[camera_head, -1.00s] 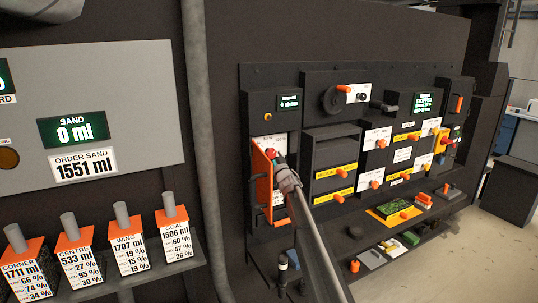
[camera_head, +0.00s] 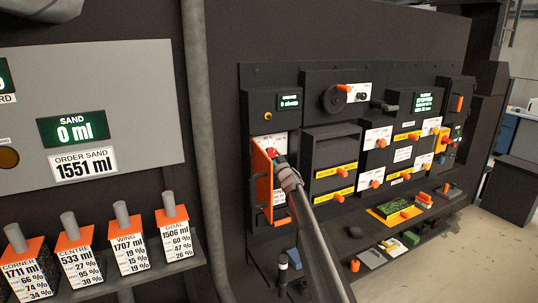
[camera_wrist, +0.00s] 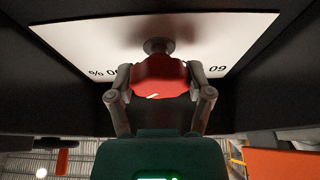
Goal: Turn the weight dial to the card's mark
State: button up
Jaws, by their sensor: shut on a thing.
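The weight dial is a red knob (camera_wrist: 160,76) with a small white mark on its face, on a short grey stem in front of a white scale plate (camera_wrist: 85,42). My gripper (camera_wrist: 158,88) is shut on the red knob, one finger on each side. In the head view my gripper (camera_head: 284,170) reaches the red knob (camera_head: 274,153) at the orange-framed bay on the left of the dark panel. Most of the scale is hidden behind the knob and fingers; a percent sign and partial numbers show upside down. I cannot tell which card carries the mark.
Panels with orange knobs and yellow labels lie to the right. A lower shelf (camera_head: 385,250) holds small items. Four-sided labelled sample boxes (camera_head: 134,256) stand at front left. A vertical pipe (camera_head: 202,130) stands between.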

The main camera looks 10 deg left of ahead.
jog(key=n+g+y, duration=0.1)
jog(key=n, duration=0.2)
jog(key=n+g+y, duration=0.1)
jog(key=n, duration=0.3)
jog(key=shift+s+g+y+p, duration=0.2)
jog(key=shift+g+y+p, duration=0.1)
jog(key=shift+g+p, duration=0.1)
jog(key=shift+s+n+g+y+p, duration=0.1)
jog(key=shift+n+g+y+p, duration=0.45)
jog(key=shift+n, duration=1.35)
jog(key=shift+f+g, duration=0.1)
jog(key=shift+g, duration=0.25)
jog(key=o, duration=1.1)
jog(key=shift+o, duration=0.2)
jog(key=shift+d, duration=0.1)
